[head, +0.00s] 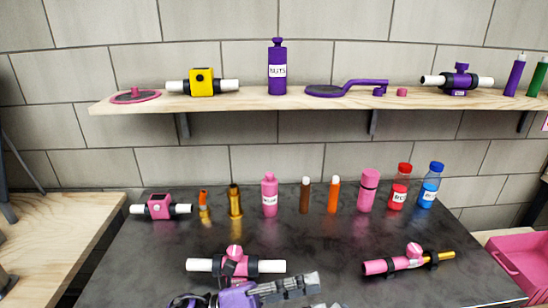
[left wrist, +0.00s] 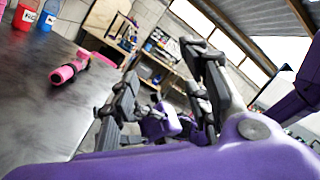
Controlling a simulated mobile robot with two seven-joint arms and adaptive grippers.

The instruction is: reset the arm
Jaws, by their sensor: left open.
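My left gripper (head: 300,287) shows at the bottom centre of the head view, its grey fingers pointing right, low at the front of the dark table (head: 330,240). In the left wrist view my left gripper (left wrist: 162,68) has its two fingers spread apart, with nothing held between them. It is just in front of a pink and white pipe part (head: 235,264), part of which it hides.
A pink cylinder part with a gold end (head: 408,262) lies at the right front. Several bottles and tubes, including a pink bottle (head: 269,197), stand along the back. A wooden shelf (head: 280,102) holds more parts above. A pink crate (head: 520,262) stands at right.

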